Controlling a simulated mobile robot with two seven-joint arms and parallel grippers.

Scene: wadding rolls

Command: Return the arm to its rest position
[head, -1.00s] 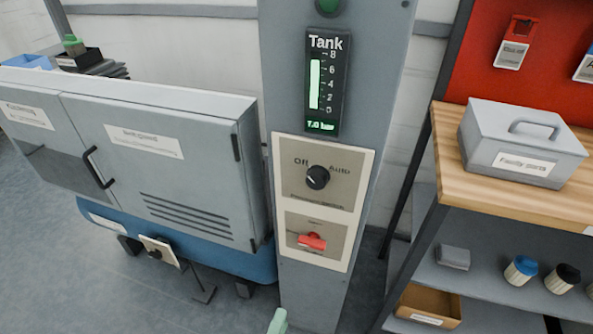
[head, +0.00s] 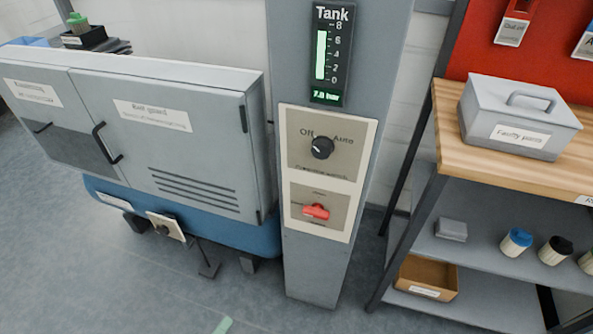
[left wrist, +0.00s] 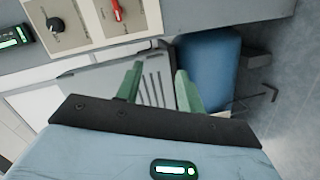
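My left gripper (left wrist: 160,70) shows in the left wrist view with its two green fingers apart and nothing between them. In the head view only a small green tip shows at the bottom edge, which looks like part of this gripper. The gripper is clear of the grey post (head: 315,265) with its black rotary knob (head: 322,147) and red switch handle (head: 316,212). The knob (left wrist: 55,24) and red handle (left wrist: 117,10) also show at the top left of the left wrist view. My right gripper is in neither view.
A grey cabinet (head: 200,130) on a blue base (head: 240,236) stands left of the post. A tank gauge (head: 329,55) reads about 7 bar. A shelf on the right has a wooden top (head: 450,150) bearing a grey box (head: 515,115). The floor in front is open.

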